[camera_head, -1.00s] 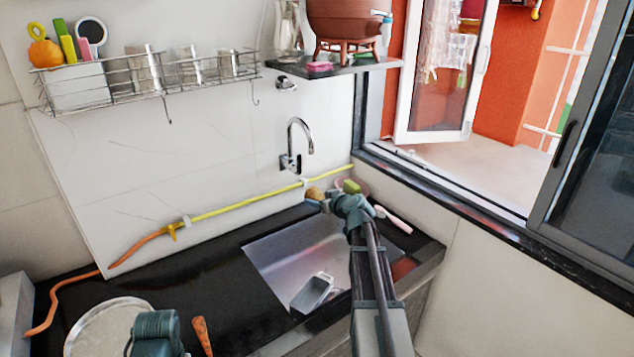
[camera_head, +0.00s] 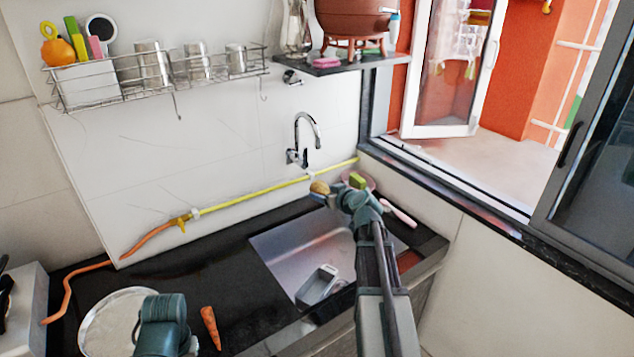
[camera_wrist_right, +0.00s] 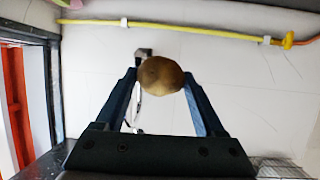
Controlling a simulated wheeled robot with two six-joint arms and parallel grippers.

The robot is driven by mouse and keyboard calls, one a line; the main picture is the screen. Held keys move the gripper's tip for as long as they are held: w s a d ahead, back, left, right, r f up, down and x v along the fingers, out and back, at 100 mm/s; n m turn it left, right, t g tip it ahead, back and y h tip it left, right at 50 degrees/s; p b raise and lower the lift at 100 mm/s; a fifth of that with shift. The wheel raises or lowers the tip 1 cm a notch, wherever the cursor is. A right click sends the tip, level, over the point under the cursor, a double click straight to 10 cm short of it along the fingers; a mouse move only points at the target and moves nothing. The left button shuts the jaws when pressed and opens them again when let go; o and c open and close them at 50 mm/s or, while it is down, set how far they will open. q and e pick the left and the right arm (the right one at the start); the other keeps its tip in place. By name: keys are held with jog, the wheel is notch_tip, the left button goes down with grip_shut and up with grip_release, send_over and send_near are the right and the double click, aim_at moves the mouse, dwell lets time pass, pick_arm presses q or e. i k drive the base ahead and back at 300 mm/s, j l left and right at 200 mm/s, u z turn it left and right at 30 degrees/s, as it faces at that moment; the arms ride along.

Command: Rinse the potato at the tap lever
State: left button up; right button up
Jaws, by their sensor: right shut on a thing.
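The brown potato (camera_head: 319,187) is held above the far edge of the steel sink (camera_head: 275,255). My right gripper (camera_head: 327,191) is shut on it; the right wrist view shows the potato (camera_wrist_right: 160,75) between the two fingertips. The chrome tap (camera_head: 309,127) is on the wall, up and left of the potato in the head view, with its lever (camera_head: 292,157) at the base. The potato is apart from the lever in the head view. In the wrist view it partly hides the tap (camera_wrist_right: 143,53). My left gripper (camera_head: 163,315) is over the counter at lower left; its jaws cannot be made out.
A yellow hose (camera_head: 250,197) runs along the wall behind the sink. A grey tray (camera_head: 317,285) lies in the sink. A carrot (camera_head: 210,327) and a round metal plate (camera_head: 98,322) are on the dark counter.

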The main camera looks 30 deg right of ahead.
aim_at(303, 162)
jog(key=l+u, duration=0.1)
jog(key=l, duration=1.4)
